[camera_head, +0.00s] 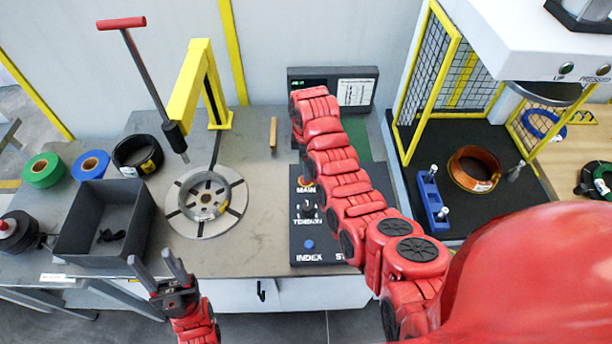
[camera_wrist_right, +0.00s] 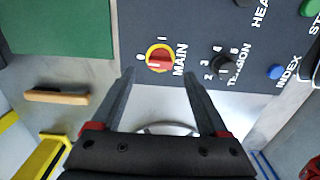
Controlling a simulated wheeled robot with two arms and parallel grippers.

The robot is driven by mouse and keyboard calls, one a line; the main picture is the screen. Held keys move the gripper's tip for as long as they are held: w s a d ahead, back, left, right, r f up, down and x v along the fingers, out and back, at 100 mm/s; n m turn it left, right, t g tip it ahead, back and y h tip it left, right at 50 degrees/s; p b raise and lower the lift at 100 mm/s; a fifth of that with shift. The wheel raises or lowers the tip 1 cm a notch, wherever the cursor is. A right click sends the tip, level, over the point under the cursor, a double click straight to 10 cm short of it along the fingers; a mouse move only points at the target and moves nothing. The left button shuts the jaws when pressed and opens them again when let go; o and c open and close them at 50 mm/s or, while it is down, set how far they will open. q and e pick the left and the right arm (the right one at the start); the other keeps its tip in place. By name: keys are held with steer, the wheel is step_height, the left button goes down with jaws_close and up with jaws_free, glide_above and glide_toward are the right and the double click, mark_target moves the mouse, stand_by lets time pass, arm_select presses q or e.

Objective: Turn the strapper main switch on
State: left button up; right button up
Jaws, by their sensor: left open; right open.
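The main switch is a red knob in a yellow ring (camera_wrist_right: 159,58), on the dark control panel (camera_wrist_right: 205,20) beside the word MAIN. The marks 0 and 1 are printed by it. Its pale mark seems to lie on the 0 side, but it is small. In the head view the switch (camera_head: 305,181) shows just left of my right arm. My right gripper (camera_wrist_right: 159,78) is open and empty. Its fingertips frame the area just below the knob in the wrist view, apparently apart from it. In the head view it is hidden. My left gripper (camera_head: 152,262) is open and empty before the table's front edge.
A black tension knob (camera_wrist_right: 222,66) and blue index button (camera_wrist_right: 275,72) sit near the switch. A wooden handle (camera_head: 273,132), a round turntable (camera_head: 178,218) and a yellow post (camera_head: 190,85) stand to the left. A dark bin (camera_head: 75,245) is farther left.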

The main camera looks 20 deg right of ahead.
steer(key=shift+f+p, duration=0.7)
steer(key=shift+f, duration=1.6)
jaws_close()
